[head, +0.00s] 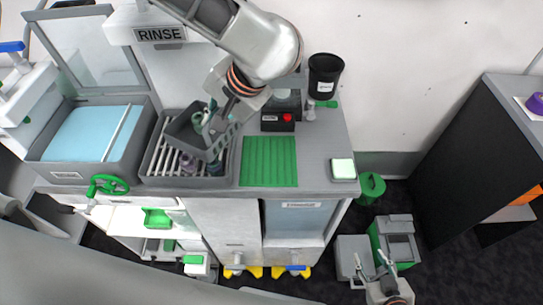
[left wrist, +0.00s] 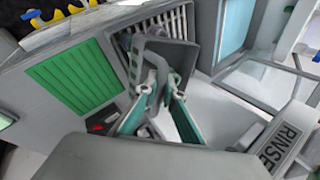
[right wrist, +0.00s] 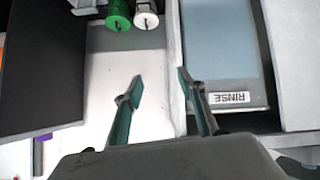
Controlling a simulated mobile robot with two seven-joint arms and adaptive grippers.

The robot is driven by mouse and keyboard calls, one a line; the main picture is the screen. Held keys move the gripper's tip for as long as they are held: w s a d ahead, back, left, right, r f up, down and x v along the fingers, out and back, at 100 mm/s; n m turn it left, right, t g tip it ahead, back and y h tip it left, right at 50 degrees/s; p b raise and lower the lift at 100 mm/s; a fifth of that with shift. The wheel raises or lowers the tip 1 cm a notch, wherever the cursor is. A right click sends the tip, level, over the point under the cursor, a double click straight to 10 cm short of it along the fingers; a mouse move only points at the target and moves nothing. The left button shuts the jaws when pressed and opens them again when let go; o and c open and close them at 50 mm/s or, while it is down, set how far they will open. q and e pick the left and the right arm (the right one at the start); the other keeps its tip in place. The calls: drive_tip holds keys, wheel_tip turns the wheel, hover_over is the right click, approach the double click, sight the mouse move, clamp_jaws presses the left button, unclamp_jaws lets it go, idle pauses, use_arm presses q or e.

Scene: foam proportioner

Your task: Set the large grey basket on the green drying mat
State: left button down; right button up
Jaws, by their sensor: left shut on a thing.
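The large grey basket (head: 183,132) hangs tilted above the slatted rinse tray (head: 152,160); it also shows in the left wrist view (left wrist: 181,58). My left gripper (head: 211,118) reaches down from the top and is shut on the basket at its upper part; the fingers (left wrist: 158,93) partly hide the grip. The green drying mat (head: 269,162) lies flat and bare on the counter, just right of the tray; it also shows in the left wrist view (left wrist: 75,85). My right gripper (head: 368,258) is open and empty, low at the front right, away from the counter.
A black control box with a red button (head: 279,122) stands behind the mat. A black bin (head: 324,76), a white-green sponge (head: 343,169) and a blue-filled basin (head: 92,132) surround the work area. A black cabinet (head: 465,150) stands right.

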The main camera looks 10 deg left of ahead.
use_arm(q)
drive_tip(key=s+d+m+t+h+b, duration=0.2)
drive_tip(key=d+m+t+h, duration=0.35)
drive_tip(key=d+m, duration=0.65)
drive_tip(key=w+a+r+m+g+h+b, duration=0.1)
drive_tip(key=w+a+r+m+g+h, duration=0.2)
drive_tip(key=w+a+r+m+h, duration=0.3)
drive_tip(key=shift+w+a+r+m+h+b, duration=0.25)
drive_tip(key=shift+a+r+m+h, duration=0.95)
drive_tip(key=shift+m, duration=2.7)
use_arm(e)
drive_tip(key=shift+w+a+f+t+y, duration=0.15)
drive_tip(key=shift+w+a+f+y, duration=0.05)
drive_tip(key=shift+w+a, duration=0.25)
drive_tip(key=shift+w+a+f+t+y, duration=0.15)
drive_tip(key=shift+w+a+f+y, duration=0.05)
drive_tip(key=shift+w+a, duration=0.2)
